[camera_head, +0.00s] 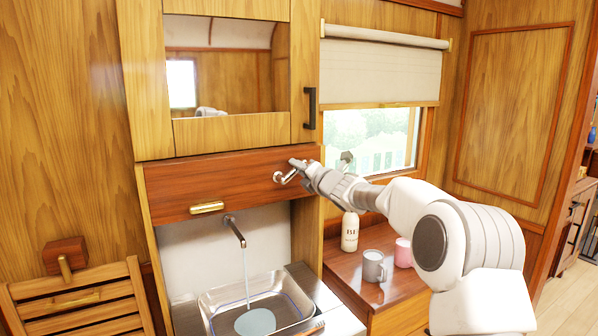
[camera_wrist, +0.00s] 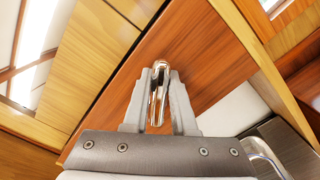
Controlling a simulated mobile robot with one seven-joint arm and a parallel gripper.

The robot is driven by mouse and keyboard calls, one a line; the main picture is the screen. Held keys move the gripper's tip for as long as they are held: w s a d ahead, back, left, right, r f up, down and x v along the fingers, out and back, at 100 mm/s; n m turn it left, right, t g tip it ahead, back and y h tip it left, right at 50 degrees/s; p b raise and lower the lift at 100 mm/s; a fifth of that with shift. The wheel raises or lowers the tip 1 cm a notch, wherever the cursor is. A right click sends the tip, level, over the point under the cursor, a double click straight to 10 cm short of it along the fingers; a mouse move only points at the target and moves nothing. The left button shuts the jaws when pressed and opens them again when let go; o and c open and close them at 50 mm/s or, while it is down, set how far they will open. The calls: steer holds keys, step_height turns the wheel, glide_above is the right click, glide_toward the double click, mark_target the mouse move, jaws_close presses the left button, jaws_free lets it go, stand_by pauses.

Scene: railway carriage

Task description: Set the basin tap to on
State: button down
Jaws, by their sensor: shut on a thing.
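The basin tap's spout (camera_head: 235,231) comes out of the white back panel above the metal basin (camera_head: 210,306). A thin stream of water (camera_head: 247,275) runs from it down into the basin. A shiny metal lever (camera_head: 281,178) sits on the red-brown wooden panel, up and to the right of the spout. My gripper (camera_head: 296,168) is at this lever. In the wrist view the lever (camera_wrist: 159,78) stands between the two grey fingers of my gripper (camera_wrist: 159,82), which are shut on it. The fingers hide part of the lever.
A mirrored cabinet (camera_head: 145,80) with a dark handle (camera_head: 310,108) hangs above the panel. A brass handle (camera_head: 207,208) is on the panel's left. A slatted wooden seat (camera_head: 80,299) is at left.

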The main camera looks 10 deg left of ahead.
steer(key=c, duration=0.7)
jaws_free()
steer(key=b+v, duration=0.3)
steer(key=v, duration=1.4)
steer(key=shift+s+d, duration=0.15)
steer(key=shift+s, duration=0.05)
